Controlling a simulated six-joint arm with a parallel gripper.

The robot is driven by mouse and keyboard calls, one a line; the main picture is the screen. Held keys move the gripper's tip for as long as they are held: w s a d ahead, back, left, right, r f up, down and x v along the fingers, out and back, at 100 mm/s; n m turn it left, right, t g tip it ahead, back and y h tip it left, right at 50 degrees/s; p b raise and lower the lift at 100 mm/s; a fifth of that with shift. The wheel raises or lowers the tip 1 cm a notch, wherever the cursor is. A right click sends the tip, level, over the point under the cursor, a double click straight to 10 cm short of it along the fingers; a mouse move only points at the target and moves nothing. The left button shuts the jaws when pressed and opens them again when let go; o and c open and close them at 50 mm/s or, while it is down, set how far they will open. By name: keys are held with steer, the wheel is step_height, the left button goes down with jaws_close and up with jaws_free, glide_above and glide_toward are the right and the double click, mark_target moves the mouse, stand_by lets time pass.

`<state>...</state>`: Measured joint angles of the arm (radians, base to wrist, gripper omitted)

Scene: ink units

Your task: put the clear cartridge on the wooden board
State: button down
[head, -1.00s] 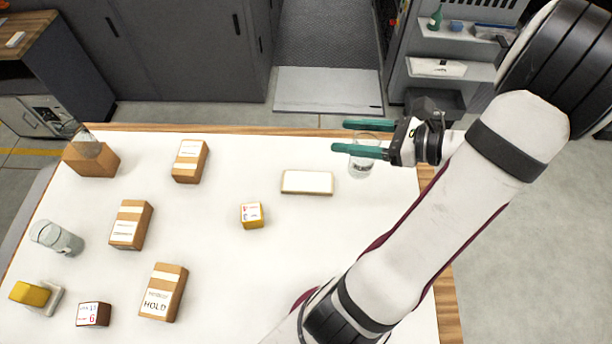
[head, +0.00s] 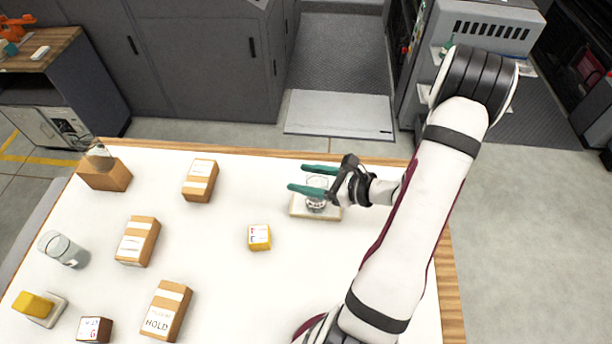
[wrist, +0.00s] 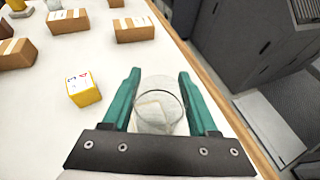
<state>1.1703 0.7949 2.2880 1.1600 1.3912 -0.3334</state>
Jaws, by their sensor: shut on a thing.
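The clear cartridge (head: 316,184) is a see-through cylinder between the two green fingers of my gripper (head: 303,178). In the wrist view, the cartridge (wrist: 160,100) stands roughly upright, with my gripper (wrist: 159,78) shut on its sides. The wooden board (head: 299,209) is a small flat slab with a pale top and tan edges, towards the back right of the table. The cartridge is over the board in the head view. I cannot tell whether its base touches the board. The cartridge and fingers hide part of the board.
A yellow labelled cube (head: 259,238) stands left of the board. Several cardboard boxes (head: 137,241) stand farther left. A second clear cylinder (head: 63,249) is at the left, and another clear thing (head: 98,156) sits on a brown block (head: 104,177). The table's right side is clear.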

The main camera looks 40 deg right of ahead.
steer(key=shift+c, duration=0.8)
jaws_free()
